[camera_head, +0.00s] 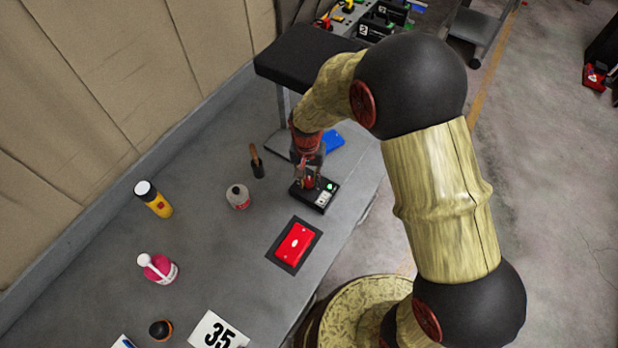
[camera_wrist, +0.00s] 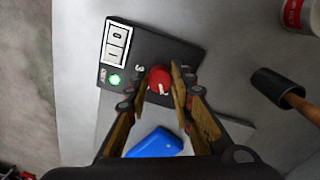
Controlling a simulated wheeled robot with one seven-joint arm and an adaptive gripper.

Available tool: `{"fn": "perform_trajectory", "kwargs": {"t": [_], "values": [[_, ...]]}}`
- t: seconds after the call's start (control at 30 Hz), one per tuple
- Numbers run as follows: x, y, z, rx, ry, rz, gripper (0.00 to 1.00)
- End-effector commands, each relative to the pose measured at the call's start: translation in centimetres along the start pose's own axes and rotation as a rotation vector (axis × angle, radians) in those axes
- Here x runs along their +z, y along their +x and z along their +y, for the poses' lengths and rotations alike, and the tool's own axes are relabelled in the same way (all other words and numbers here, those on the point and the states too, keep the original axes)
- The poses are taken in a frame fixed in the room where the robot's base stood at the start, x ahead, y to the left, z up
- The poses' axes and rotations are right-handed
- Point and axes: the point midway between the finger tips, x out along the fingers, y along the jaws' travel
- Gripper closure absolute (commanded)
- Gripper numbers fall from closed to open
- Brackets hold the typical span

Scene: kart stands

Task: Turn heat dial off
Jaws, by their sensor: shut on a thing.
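The heat dial is a round red knob (camera_wrist: 159,80) on a small black control box (camera_head: 324,202). In the head view my gripper (camera_head: 309,178) comes down on the box from above and hides part of the dial.
A red box on a dark mat (camera_head: 294,245) lies in front of the control box. A blue object (camera_head: 333,141) lies behind it. The yellow bottle (camera_head: 154,199) and pink bottle (camera_head: 158,268) are farther left.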

Motion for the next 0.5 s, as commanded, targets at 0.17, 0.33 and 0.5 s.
{"fn": "perform_trajectory", "kwargs": {"t": [0.17, 0.33, 0.5], "values": [[-0.01, -0.01, -0.04, -0.001, 0.0, 0.001, 1.0], [-0.02, -0.02, -0.04, -0.001, -0.003, 0.001, 1.0], [-0.01, -0.04, -0.05, -0.001, -0.035, 0.002, 1.0]]}}
